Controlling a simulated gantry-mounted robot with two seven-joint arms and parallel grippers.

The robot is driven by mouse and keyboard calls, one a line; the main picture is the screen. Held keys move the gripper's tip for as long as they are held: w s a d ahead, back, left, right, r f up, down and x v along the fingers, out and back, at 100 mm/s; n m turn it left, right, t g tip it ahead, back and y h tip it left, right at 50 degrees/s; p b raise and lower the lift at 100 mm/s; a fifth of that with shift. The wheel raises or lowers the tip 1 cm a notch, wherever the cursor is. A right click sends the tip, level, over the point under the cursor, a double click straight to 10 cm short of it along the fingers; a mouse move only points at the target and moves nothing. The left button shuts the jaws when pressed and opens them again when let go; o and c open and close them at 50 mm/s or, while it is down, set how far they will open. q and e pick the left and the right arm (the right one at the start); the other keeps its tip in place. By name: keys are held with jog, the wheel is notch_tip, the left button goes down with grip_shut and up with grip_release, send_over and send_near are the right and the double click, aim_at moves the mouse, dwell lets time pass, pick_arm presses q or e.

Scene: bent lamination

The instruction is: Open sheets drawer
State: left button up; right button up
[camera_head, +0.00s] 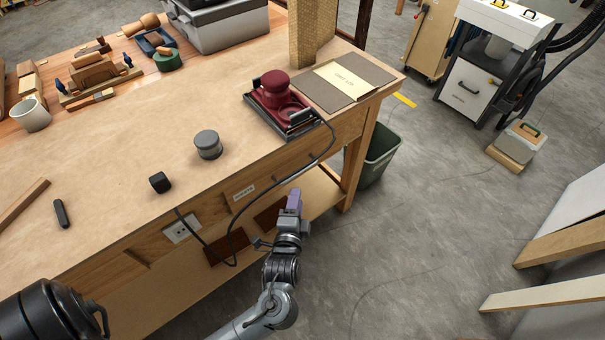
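A wooden drawer front (260,182) with a small white label (243,192) is set in the front edge of the workbench. It looks flush with the bench; the label text is too small to read surely. My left gripper (293,201) is in front of the bench, to the right of and a little below the label. A purplish piece shows at its tip. It looks apart from the drawer front. The finger gap cannot be made out. My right gripper is not in view.
A black cord (295,158) runs from a maroon sander (273,92) past the drawer front. A power outlet (182,229) is left of the label. A green bin (375,157) stands by the bench leg. Open floor (430,240) lies to the right.

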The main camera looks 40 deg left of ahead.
aim_at(300, 174)
pick_arm(q)
jog(key=b+x, duration=0.4)
jog(key=x, duration=0.6)
jog(key=shift+a+f, duration=0.1)
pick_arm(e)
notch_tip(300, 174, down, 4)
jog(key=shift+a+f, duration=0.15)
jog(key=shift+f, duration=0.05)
pick_arm(q)
grip_shut()
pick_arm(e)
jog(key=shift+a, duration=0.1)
